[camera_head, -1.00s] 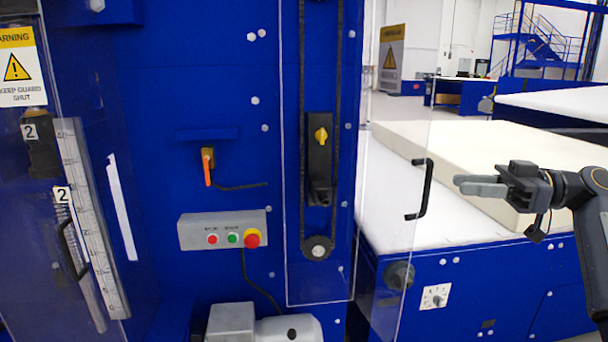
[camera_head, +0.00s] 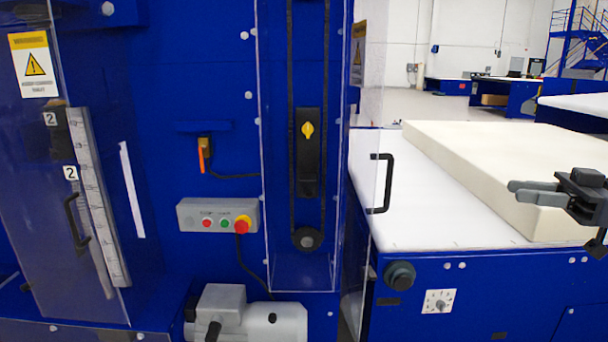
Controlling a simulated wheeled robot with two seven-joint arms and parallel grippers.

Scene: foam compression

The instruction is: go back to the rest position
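My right gripper (camera_head: 533,193) is at the right edge, in front of the near corner of a cream foam block (camera_head: 500,160). Its two grey fingers point left and appear close together; whether a gap remains between them is hard to tell. I see nothing held in it. My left gripper is out of view. The foam block lies on a white-topped blue table (camera_head: 400,222). A clear guard door with a black handle (camera_head: 381,183) stands at the table's left side, apart from the gripper.
A tall blue machine (camera_head: 190,90) fills the left, with a control box (camera_head: 218,214), an orange lever (camera_head: 202,158) and a clear guard with a handle (camera_head: 78,222). A grey motor (camera_head: 245,315) sits low in front. Open floor shows at the back (camera_head: 410,106).

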